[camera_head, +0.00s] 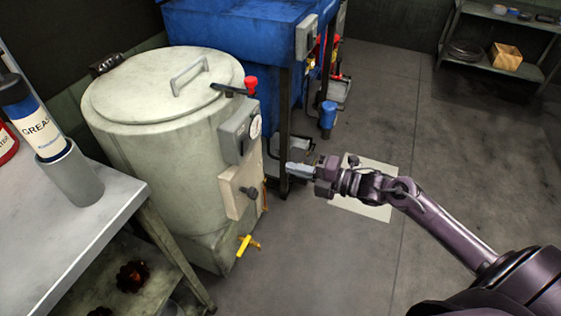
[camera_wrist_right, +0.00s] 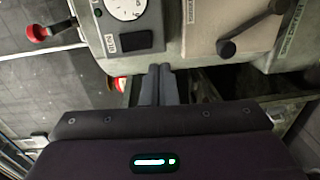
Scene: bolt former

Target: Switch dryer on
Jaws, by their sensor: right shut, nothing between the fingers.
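The dryer (camera_head: 165,115) is a pale, round drum with a lidded top, at the left of the head view. A grey control box with a white dial (camera_head: 255,126) is on its right side, with a beige panel and dark knob (camera_head: 250,192) below. The dial (camera_wrist_right: 125,8) and the dark knob (camera_wrist_right: 227,48) also show in the right wrist view. A red-knobbed lever (camera_head: 250,84) is at the lid's edge. My right gripper (camera_head: 290,169) is shut and empty, apart from the dryer, to the right of the panel. My left gripper is not in view.
A grey workbench (camera_head: 60,235) with a grease tube (camera_head: 35,120) stands at the left. A blue machine (camera_head: 235,35) is behind the dryer. A yellow tap (camera_head: 245,243) sticks out low on the dryer. The floor at the right is mostly clear.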

